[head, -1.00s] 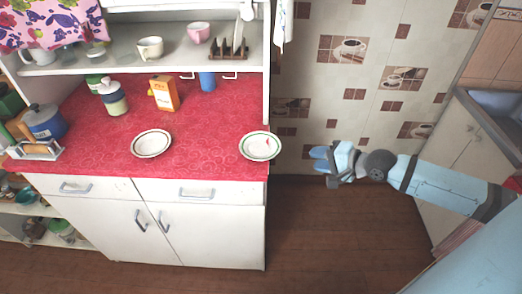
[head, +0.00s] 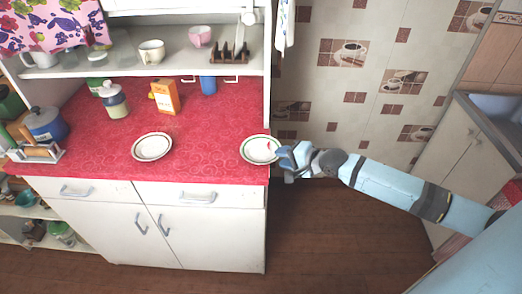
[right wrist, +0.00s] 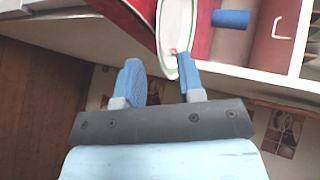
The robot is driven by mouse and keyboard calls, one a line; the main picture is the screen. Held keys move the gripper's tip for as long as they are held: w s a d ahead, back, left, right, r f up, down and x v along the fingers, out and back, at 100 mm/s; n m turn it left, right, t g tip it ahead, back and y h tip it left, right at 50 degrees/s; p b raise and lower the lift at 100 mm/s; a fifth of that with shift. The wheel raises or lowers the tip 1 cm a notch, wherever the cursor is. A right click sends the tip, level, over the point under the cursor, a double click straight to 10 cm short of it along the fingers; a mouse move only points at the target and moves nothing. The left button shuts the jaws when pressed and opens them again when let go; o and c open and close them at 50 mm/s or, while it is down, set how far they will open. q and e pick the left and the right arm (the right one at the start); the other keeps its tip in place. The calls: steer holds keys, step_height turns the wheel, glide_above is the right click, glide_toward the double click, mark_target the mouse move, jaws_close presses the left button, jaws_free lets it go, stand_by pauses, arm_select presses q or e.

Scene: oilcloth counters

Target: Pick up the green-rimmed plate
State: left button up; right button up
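The green-rimmed plate (head: 258,150) lies at the right front corner of the red counter, a white plate with a green line at its rim and a small red mark. It also shows in the right wrist view (right wrist: 176,30), at the top middle. My right gripper (head: 284,158) is at the plate's right edge, beside the counter. In the right wrist view its two blue fingers (right wrist: 159,72) are apart, with nothing held between them. The right-hand finger overlaps the plate's near rim; I cannot tell whether it touches. My left gripper is not in view.
A second plate with a dark rim (head: 151,147) lies to the left on the red counter (head: 205,140). An orange box (head: 163,97), a jar (head: 114,101) and a blue cup (head: 208,83) stand behind. Floor right of the cabinet is clear.

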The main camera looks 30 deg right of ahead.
steer(key=shift+w+a+f, duration=0.25)
steer(key=shift+w, duration=0.2)
jaws_close()
steer(key=shift+r, duration=0.1)
step_height(320, 180, up, 20)
stand_by(0.4)
